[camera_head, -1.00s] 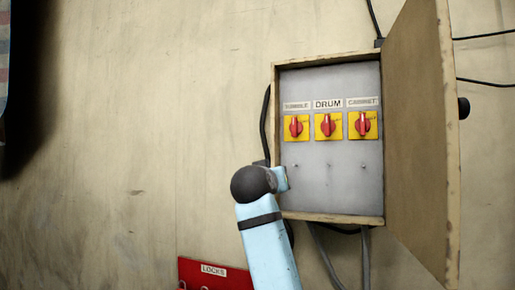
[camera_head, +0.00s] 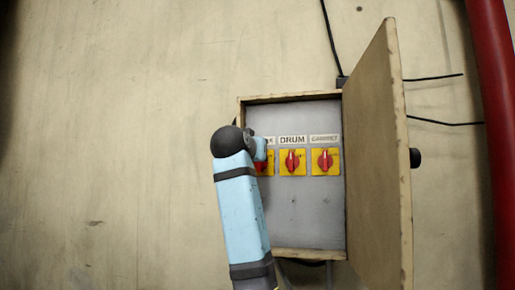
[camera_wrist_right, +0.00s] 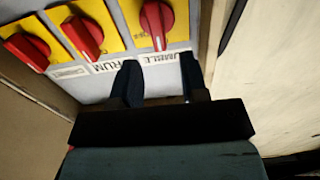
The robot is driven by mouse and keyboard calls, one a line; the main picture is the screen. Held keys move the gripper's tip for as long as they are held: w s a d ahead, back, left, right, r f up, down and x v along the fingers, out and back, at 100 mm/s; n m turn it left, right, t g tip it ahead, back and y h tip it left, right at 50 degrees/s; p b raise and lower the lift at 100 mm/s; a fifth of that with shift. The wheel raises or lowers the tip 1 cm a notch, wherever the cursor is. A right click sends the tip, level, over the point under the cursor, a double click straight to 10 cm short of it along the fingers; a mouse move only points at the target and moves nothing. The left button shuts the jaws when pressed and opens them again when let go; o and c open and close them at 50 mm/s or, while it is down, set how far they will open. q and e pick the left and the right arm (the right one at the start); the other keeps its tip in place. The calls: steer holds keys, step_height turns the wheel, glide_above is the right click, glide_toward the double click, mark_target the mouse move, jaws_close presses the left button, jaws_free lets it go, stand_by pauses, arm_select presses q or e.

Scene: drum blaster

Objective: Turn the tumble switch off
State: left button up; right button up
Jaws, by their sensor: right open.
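The tumble switch (camera_head: 263,168) is a red knob on a yellow plate, leftmost in the open switch box (camera_head: 295,222). In the head view my right gripper (camera_head: 262,149) and arm partly hide it and its label. In the right wrist view, upside down, the tumble knob (camera_wrist_right: 157,22) stands just ahead of my open right gripper (camera_wrist_right: 160,66). The two dark fingers are spread over the TUMBLE label, with no knob between them. I cannot tell if a fingertip touches the panel. My left gripper is not in view.
The drum switch (camera_head: 292,162) and cabinet switch (camera_head: 326,161) sit in a row right of the tumble switch. The box door (camera_head: 378,160) stands open on the right. A red pipe (camera_head: 490,110) runs along the far right wall.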

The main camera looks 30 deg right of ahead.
steer(key=p+x, duration=0.1)
steer(key=x, duration=0.3)
steer(key=shift+a, duration=0.1)
steer(key=shift+c, duration=0.9)
jaws_close()
